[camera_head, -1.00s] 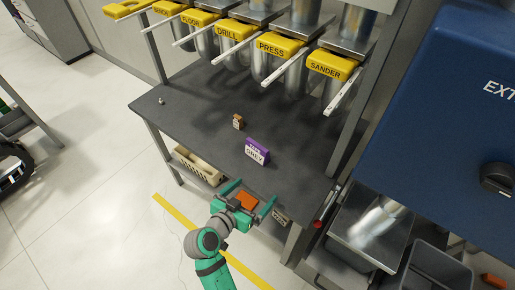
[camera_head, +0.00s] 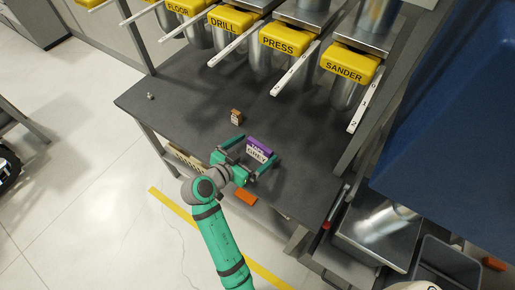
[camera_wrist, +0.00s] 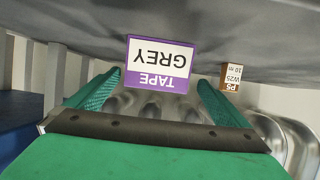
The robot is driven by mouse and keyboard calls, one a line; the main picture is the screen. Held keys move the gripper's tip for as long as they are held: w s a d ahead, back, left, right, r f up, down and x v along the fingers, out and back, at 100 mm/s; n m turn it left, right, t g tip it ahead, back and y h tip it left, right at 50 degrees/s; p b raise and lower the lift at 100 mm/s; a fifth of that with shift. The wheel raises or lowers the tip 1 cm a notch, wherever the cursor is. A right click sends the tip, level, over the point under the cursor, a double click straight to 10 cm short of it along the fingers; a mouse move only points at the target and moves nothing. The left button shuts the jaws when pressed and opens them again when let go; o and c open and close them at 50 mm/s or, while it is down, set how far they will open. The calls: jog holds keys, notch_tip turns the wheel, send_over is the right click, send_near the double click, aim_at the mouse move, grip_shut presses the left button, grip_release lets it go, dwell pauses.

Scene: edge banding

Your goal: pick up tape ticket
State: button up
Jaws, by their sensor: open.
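The tape ticket (camera_head: 260,151) is a small purple and white block on the dark workbench, close to its front edge. In the wrist view the ticket (camera_wrist: 160,62) appears upside down, and its white face reads "GREY" with "TAPE" on the purple band. My gripper (camera_head: 258,152) is open, with one green finger on each side of the ticket in the head view. In the wrist view the ticket shows between and beyond the fingertips (camera_wrist: 160,82). I cannot tell whether either finger touches it.
A small brown and white block (camera_head: 236,117) stands on the workbench (camera_head: 190,95) behind and left of the ticket. An orange piece (camera_head: 245,198) lies below the front edge. A blue cabinet (camera_head: 445,120) stands at right.

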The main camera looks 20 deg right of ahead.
aim_at(266, 143)
jog(key=shift+w+d+f, duration=0.1)
jog(key=shift+d+f, duration=0.1)
jog(key=shift+d, duration=0.35)
jog(key=shift+d+f, duration=0.2)
jog(key=shift+d, duration=0.35)
jog(key=shift+x, duration=2.3)
jog(key=shift+w+a+f, duration=0.1)
jog(key=shift+w+a, duration=0.05)
jog(key=shift+w, duration=0.05)
jog(key=shift+c, duration=0.3)
jog(key=c, duration=1)
